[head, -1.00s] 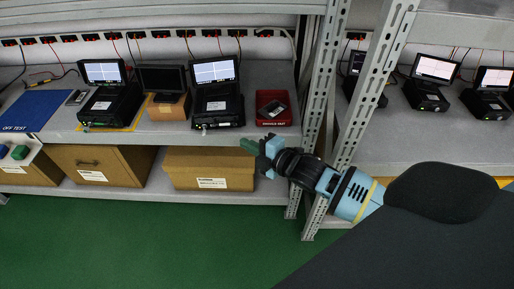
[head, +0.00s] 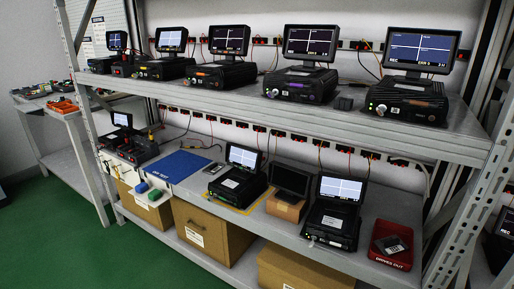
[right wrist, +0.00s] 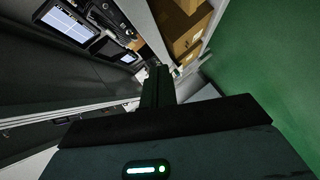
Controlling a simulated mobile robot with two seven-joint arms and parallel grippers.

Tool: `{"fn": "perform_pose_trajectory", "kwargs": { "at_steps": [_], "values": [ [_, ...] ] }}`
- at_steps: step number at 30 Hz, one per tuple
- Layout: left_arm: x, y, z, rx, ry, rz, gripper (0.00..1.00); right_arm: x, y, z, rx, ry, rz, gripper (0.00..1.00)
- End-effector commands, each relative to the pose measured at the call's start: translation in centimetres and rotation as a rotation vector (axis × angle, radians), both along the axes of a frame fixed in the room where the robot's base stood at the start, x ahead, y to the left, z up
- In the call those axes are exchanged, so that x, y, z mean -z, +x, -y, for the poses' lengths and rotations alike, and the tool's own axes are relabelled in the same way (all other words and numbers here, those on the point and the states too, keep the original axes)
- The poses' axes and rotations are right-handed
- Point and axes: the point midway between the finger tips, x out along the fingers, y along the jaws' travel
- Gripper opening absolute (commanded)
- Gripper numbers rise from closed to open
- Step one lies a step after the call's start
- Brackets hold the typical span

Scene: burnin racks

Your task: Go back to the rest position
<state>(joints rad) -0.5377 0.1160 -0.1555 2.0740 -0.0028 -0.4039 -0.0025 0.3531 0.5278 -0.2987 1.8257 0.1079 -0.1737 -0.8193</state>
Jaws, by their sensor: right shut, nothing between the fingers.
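My right gripper (right wrist: 158,88) shows in the right wrist view, its dark fingers together with nothing between them. It is in front of the rack, with cardboard boxes (right wrist: 186,30) and a recorder screen (right wrist: 66,25) beyond it. Neither gripper shows in the head view now. My left gripper is in no current view.
A metal rack holds several recorders with screens on its upper shelf (head: 225,97) and more on the lower shelf (head: 165,213). A red tray (head: 391,244) sits at the lower shelf's right. Cardboard boxes (head: 207,235) stand below. Green floor (head: 60,240) is clear at the left.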

Motion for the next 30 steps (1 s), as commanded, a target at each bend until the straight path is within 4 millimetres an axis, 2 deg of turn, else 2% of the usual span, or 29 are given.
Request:
{"fn": "perform_pose_trajectory", "kwargs": {
  "at_steps": [1, 6, 10, 15, 21, 26, 27, 30],
  "values": [
    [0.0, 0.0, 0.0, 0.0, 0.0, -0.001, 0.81, 2.3, -2.9, -0.9, 0.03, 0.075, -0.081, 0.0],
    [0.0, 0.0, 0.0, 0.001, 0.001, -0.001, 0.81, 7.5, -11.6, -2.9, 0.166, 0.309, -0.326, 0.0],
    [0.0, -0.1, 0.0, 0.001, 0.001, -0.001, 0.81, 10.2, -18.6, -4.0, 0.303, 0.471, -0.505, 0.0],
    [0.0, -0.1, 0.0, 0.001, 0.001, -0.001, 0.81, 12.1, -26.7, -4.9, 0.49, 0.635, -0.691, 0.0],
    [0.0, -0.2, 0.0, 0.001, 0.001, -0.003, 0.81, 12.7, -33.7, -5.3, 0.68, 0.758, -0.835, 0.0],
    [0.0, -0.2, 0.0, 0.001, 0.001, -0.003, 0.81, 12.6, -38.5, -5.4, 0.826, 0.831, -0.923, 0.0],
    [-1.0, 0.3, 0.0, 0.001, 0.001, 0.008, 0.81, 11.7, -37.8, -5.4, 0.814, 0.831, -0.91, 0.0],
    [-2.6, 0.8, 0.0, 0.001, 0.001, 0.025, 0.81, 10.3, -37.5, -5.3, 0.806, 0.831, -0.901, 0.0]
  ]
}}
